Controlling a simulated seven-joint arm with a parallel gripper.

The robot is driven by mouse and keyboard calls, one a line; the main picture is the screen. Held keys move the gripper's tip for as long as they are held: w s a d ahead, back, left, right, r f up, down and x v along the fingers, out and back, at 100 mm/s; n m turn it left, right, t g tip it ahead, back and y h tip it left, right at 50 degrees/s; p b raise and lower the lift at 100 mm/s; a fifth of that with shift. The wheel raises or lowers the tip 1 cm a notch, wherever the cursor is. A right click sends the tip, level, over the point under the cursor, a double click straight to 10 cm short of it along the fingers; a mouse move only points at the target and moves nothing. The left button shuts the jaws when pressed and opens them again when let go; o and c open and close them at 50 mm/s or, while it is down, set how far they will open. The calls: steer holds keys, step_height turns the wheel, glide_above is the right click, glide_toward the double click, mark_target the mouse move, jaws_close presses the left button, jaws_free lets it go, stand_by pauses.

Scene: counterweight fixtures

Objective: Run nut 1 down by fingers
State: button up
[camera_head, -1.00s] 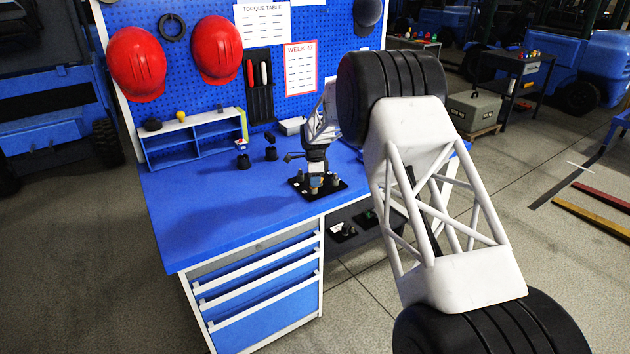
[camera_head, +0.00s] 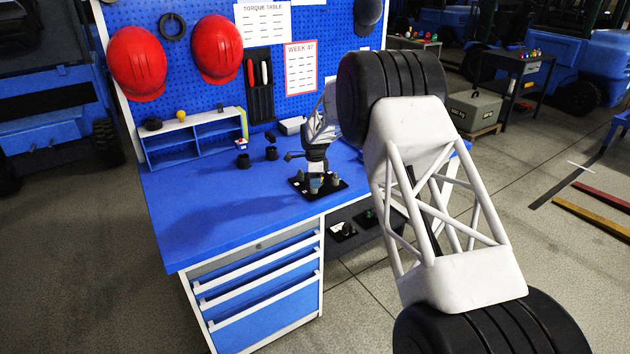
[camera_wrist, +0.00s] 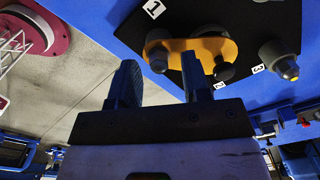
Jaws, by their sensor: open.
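In the wrist view, a black fixture plate (camera_wrist: 262,22) carries several grey, nut-like pieces and white number labels. A yellow-orange strap (camera_wrist: 205,46) lies on it. The piece nearest label 1 (camera_wrist: 153,8), taken as nut 1 (camera_wrist: 157,58), sits at the strap's left end. My gripper (camera_wrist: 159,66) is open, with one finger to each side of nut 1 in the picture; contact cannot be told.
The blue bench top (camera_head: 215,215) is clear in front and left of the plate. Two dark cups (camera_head: 243,161) (camera_head: 272,153) stand behind it, near a blue shelf unit (camera_head: 190,142). A pegboard (camera_head: 275,85) with red helmets (camera_head: 137,64) rises at the back.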

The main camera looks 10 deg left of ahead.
steer(key=shift+r, duration=3.9)
